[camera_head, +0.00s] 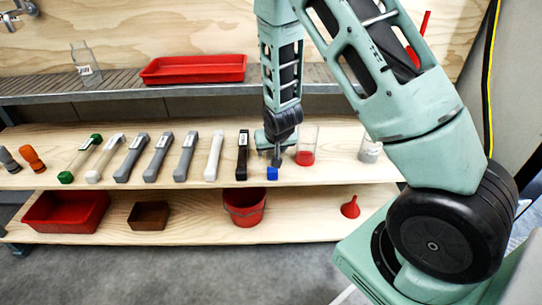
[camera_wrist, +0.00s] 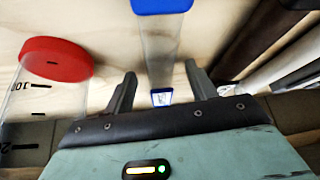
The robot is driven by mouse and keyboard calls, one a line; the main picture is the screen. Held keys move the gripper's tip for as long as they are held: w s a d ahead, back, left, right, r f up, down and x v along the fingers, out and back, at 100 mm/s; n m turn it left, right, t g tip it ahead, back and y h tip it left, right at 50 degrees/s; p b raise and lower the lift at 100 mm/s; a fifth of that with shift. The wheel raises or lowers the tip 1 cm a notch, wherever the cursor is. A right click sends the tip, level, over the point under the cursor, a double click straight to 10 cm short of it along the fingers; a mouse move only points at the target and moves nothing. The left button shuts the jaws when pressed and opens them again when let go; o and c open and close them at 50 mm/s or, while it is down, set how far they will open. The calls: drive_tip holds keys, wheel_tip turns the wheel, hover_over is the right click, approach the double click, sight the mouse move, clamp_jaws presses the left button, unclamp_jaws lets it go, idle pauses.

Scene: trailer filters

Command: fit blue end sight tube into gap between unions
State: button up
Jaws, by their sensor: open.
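The blue end sight tube is a clear tube with a blue end (camera_head: 272,173), lying on the upper wooden shelf near the front edge. In the wrist view its blue end (camera_wrist: 161,5) is at the top, and its clear body runs down between my fingers to a second small blue part. My gripper (camera_head: 277,157) is low over the tube and hides much of it in the head view. In the wrist view my gripper (camera_wrist: 160,78) is open, with one finger on each side of the tube. The gap between unions cannot be made out.
Red tray (camera_head: 195,68) sits on the metal ledge behind. Metal fittings (camera_head: 18,12) are at the upper left wall.

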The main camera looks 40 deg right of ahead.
drive_tip(key=c, duration=1.2)
